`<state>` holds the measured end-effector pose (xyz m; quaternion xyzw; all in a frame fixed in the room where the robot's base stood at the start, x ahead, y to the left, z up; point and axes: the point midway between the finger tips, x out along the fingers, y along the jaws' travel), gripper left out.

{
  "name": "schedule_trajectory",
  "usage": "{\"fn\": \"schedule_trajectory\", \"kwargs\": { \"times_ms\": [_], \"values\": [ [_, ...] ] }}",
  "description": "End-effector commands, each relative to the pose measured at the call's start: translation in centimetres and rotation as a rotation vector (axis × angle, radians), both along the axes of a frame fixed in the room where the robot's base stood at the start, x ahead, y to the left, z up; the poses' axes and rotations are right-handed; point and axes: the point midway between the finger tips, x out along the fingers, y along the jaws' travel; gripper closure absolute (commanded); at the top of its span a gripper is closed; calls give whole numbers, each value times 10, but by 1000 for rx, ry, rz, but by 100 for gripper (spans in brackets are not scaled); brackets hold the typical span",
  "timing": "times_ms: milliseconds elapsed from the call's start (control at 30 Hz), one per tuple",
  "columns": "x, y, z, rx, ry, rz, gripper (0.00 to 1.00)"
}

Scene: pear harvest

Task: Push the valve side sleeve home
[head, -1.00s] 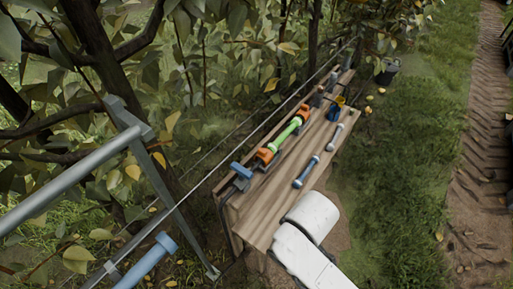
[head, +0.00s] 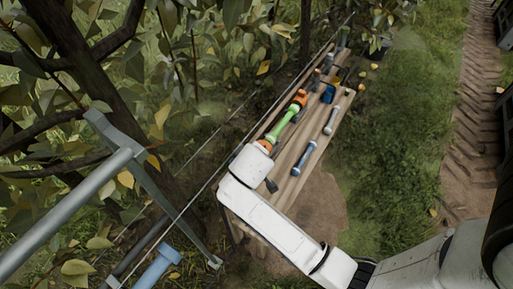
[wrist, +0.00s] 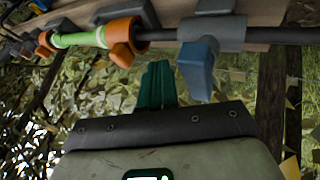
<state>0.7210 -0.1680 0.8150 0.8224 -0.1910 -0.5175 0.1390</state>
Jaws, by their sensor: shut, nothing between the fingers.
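In the wrist view, the valve side sleeve (wrist: 124,38) is an orange fitting with a downward stub, at the right end of the light green pipe (wrist: 76,40). A dark pipe (wrist: 160,34) runs from it to the grey valve with a blue handle (wrist: 197,66). My gripper (wrist: 159,68), with dark green fingers, is shut and empty, pointing at the dark pipe between sleeve and handle. I cannot tell whether it touches anything. In the head view, the sleeve (head: 264,146) shows beside my arm, which hides my gripper and the valve.
A second orange sleeve (wrist: 45,43) is at the pipe's far end. The wooden bench (head: 289,157) also carries a blue-ended tube (head: 305,158), a pale tube (head: 332,120) and a blue cup (head: 328,94). A grey post frame (head: 160,190) and branches stand left.

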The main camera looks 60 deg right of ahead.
Motion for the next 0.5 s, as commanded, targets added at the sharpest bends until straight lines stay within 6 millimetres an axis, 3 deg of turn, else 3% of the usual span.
{"fn": "schedule_trajectory", "kwargs": {
  "times_ms": [67,200,500],
  "values": [
    [5,-7,-12,1,1,-2,100],
    [5,-29,-7,0,-1,-3,100],
    [5,-45,-9,1,0,0,100]
  ]
}}
